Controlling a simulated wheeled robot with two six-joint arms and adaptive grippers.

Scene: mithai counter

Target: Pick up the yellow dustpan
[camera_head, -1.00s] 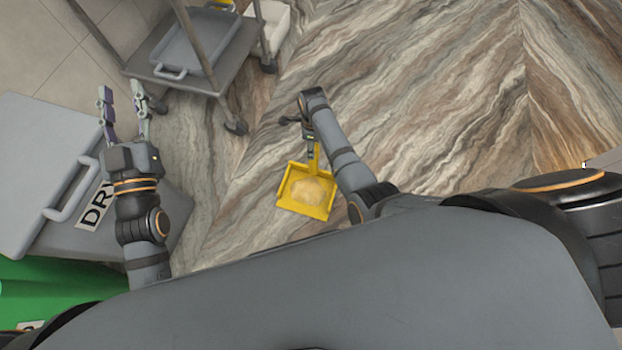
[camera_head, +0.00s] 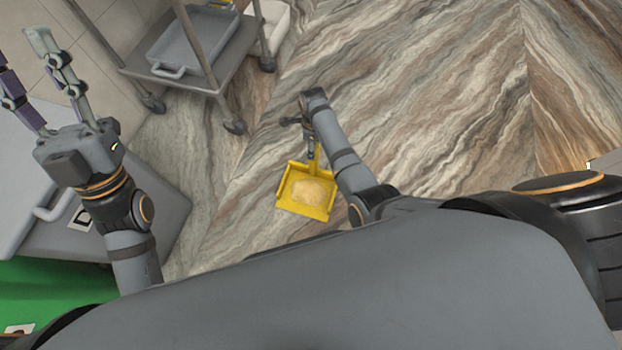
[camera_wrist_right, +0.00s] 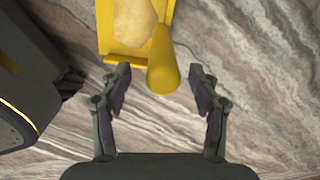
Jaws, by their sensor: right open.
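The yellow dustpan (camera_head: 319,212) lies on the marbled floor with a pale tan heap (camera_head: 307,191) in its pan. In the right wrist view the dustpan's thick round handle (camera_wrist_right: 163,66) points toward my right gripper (camera_wrist_right: 152,82). My left gripper (camera_head: 58,82) is open and empty at the upper left, above a grey lid.
A metal trolley (camera_head: 215,75) on castors holds a grey tray (camera_head: 195,45) at the upper left. A white bin (camera_head: 272,25) stands beside it. A grey container lid (camera_head: 150,215) and a green surface (camera_head: 60,290) are at the left. Floor right of the dustpan is clear.

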